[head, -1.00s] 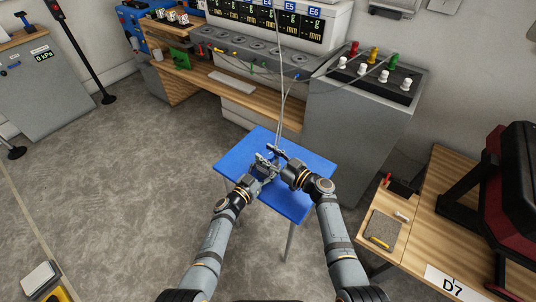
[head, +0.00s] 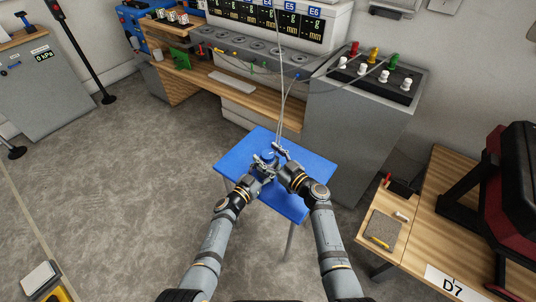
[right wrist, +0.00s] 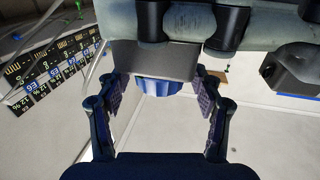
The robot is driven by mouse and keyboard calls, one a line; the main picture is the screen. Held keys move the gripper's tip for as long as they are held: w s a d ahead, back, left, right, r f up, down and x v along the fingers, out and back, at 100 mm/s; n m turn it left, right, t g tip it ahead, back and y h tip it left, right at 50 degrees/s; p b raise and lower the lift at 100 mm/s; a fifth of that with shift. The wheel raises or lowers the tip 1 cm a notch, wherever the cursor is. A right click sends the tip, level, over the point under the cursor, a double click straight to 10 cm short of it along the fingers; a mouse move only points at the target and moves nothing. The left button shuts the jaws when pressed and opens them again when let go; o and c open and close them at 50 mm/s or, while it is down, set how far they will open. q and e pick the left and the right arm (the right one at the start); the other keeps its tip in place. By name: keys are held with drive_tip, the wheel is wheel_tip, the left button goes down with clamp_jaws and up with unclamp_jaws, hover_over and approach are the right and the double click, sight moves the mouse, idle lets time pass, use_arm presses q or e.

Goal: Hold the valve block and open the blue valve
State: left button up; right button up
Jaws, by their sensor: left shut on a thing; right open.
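The blue valve (right wrist: 158,87) is a ribbed knob on the grey metal valve block (right wrist: 153,60) in the right wrist view. In the head view the block is small and mostly hidden by my grippers. My left gripper (head: 267,164) is shut on the valve block, above the blue table. My right gripper (head: 283,153) comes from the right side. In the right wrist view my right gripper (right wrist: 158,82) is open, one finger on each side of the knob, with visible gaps. I cannot tell how far the fingertips reach along it.
The small blue table (head: 240,150) is below my grippers. Thin hoses (head: 279,115) run from the block area up to the bench. A grey cabinet with coloured knobs (head: 374,54) stands behind right. A wooden desk (head: 420,240) stands at right. Open floor lies left.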

drive_tip(key=v, duration=1.2)
